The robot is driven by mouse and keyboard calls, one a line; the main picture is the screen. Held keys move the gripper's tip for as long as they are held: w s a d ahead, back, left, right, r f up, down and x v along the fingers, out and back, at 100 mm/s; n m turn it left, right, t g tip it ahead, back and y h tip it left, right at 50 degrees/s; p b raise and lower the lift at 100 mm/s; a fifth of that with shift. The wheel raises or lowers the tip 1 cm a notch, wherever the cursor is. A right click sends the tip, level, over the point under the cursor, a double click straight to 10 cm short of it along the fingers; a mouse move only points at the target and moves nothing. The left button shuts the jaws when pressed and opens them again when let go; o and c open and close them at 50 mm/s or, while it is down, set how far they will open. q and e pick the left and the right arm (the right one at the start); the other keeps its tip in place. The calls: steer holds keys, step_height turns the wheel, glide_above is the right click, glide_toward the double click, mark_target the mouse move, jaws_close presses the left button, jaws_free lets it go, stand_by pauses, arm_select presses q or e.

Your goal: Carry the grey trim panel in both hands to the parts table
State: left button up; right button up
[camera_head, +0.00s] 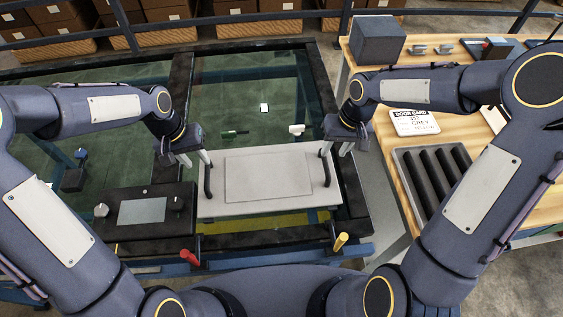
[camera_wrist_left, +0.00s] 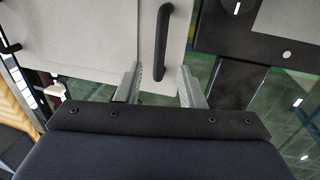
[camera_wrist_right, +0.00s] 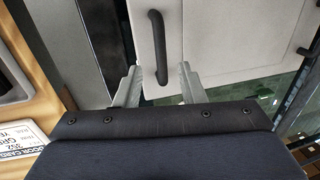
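The grey trim panel (camera_head: 268,180) lies flat on the dark-framed glass-topped trolley (camera_head: 318,75). It has a black handle at each end: the left handle (camera_head: 208,183) and the right handle (camera_head: 326,170). My left gripper (camera_head: 197,159) is open at the left handle; in the left wrist view its fingers stand either side of the handle (camera_wrist_left: 164,40), with gaps. My right gripper (camera_head: 336,149) is open at the right handle; in the right wrist view its fingers flank that handle (camera_wrist_right: 158,50), also with gaps. The wooden-topped parts table (camera_head: 455,128) stands at the right.
On the table are a grey box (camera_head: 377,40), a label card (camera_head: 414,122) and a dark slotted tray (camera_head: 436,180). A control box with a screen (camera_head: 142,210) sits left of the panel. A red grip (camera_head: 189,257) and a yellow grip (camera_head: 341,241) stand at the trolley's near edge.

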mark_target(206, 172)
steer(key=shift+s, duration=0.1)
arm_select(q)
steer(key=shift+f, duration=0.1)
arm_select(e)
steer(key=shift+f, duration=0.1)
